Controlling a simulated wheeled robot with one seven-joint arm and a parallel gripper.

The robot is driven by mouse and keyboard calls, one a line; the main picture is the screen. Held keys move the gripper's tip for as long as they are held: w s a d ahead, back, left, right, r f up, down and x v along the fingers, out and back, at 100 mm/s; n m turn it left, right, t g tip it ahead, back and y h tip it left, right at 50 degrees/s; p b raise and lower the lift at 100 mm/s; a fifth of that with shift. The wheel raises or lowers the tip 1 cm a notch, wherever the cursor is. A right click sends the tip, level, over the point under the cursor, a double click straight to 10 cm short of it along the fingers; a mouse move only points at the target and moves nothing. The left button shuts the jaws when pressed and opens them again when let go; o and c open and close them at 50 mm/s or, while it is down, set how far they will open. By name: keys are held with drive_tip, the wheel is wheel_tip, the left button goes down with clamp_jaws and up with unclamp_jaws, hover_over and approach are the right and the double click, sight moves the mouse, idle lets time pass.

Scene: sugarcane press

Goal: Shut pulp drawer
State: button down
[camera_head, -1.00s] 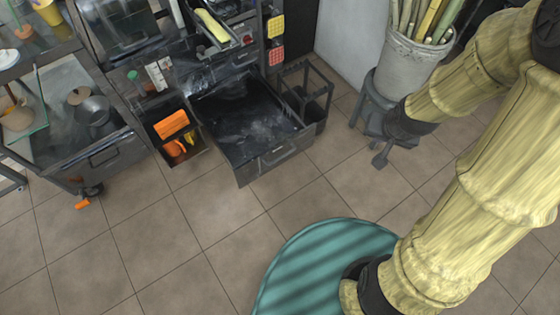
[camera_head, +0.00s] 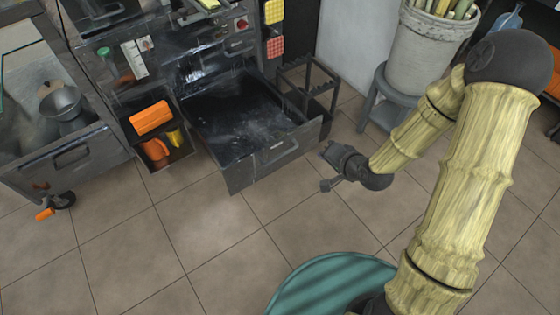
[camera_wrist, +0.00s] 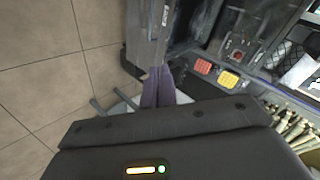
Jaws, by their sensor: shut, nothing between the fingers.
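The pulp drawer (camera_head: 272,158) is pulled well out of the dark press in the head view. Its black interior is wet and smeared, and its grey front has a bar handle. The drawer's front panel (camera_wrist: 146,30) also shows at the top of the wrist view. My gripper (camera_head: 328,168) is shut and empty, just right of the drawer front and over the floor. A gap shows between them in the head view. In the wrist view, my gripper's purplish fingers (camera_wrist: 160,85) are together close to the drawer's end; contact cannot be told.
A dark open rack (camera_head: 306,90) stands right of the drawer. A bucket of canes (camera_head: 425,50) sits on a grey stool (camera_head: 382,100) farther right. A bin with orange items (camera_head: 160,150) is left of the drawer.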

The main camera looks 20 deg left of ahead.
drive_tip(key=a+f+m+t+y+b, duration=0.2)
drive_tip(key=a+f+m+y+b, duration=0.2)
drive_tip(key=f+b, duration=0.7)
drive_tip(key=shift+w+a+f, duration=0.2)
drive_tip(key=shift+a+f, duration=0.2)
drive_tip(key=shift+a, duration=0.4)
drive_tip(key=shift+a, duration=0.1)
drive_tip(key=b, duration=0.6)
approach(274, 145)
drive_tip(key=x, duration=0.6)
drive_tip(key=shift+s+f, duration=0.1)
drive_tip(key=shift+f, duration=0.1)
drive_tip(key=shift+a+r, duration=0.1)
drive_tip(key=shift+a, duration=0.1)
drive_tip(key=shift+w, duration=0.3)
